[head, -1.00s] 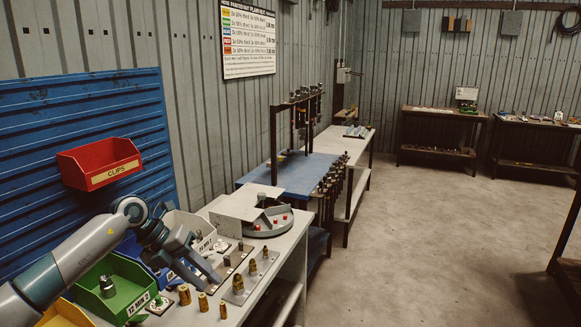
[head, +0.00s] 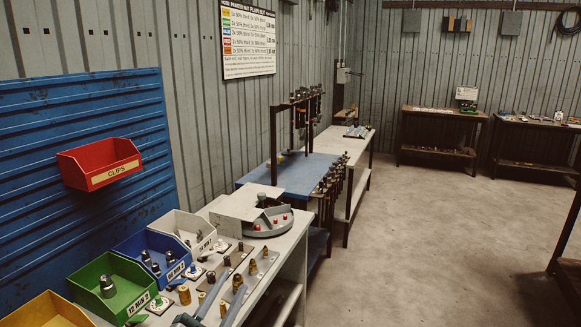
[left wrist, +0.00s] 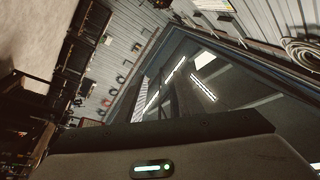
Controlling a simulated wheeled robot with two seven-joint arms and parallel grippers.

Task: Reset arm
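In the left wrist view the fingers do not show, only a dark housing with a green light at the bottom. My right gripper is in neither view.
Along the bench stand a yellow bin (head: 47,312), a green bin (head: 128,288), a blue bin (head: 150,240) and a white bin (head: 183,225). A red CLIPS bin (head: 100,163) hangs on the blue panel. A grey round machine (head: 262,219) sits further back. The floor at right is clear.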

